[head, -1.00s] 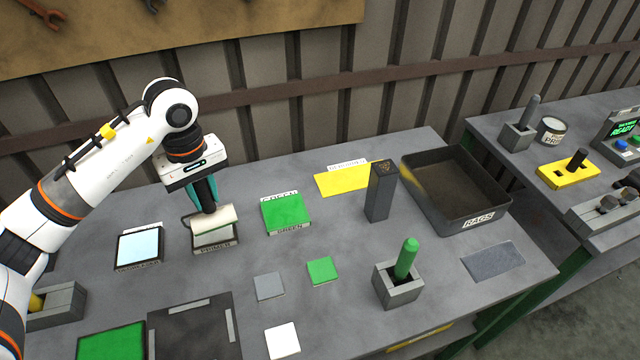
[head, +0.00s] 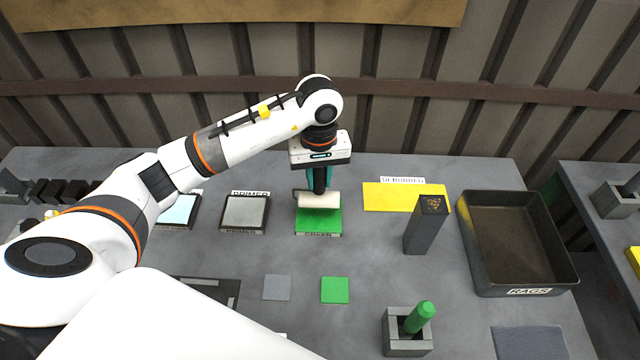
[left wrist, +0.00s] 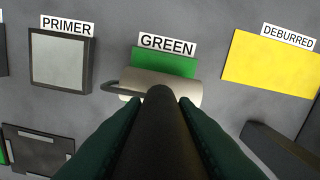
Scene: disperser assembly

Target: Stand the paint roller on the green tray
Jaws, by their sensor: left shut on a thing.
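The paint roller (head: 319,200) has a cream sleeve and a dark handle, and my left gripper (head: 319,180) is shut on that handle. The roller is upright, with its sleeve lying crosswise over the green tray (head: 318,225). In the left wrist view the sleeve (left wrist: 160,84) covers the front part of the green tray (left wrist: 165,62), behind the dark handle. I cannot tell whether the sleeve touches the tray or hangs just above it. My right gripper is not in view.
The primer tray (head: 245,212) stands left of the green tray. A yellow mat (head: 405,197) and a dark upright block (head: 425,228) are to the right, before the rags bin (head: 463,245). Small grey (head: 277,288) and green (head: 335,290) squares lie in front.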

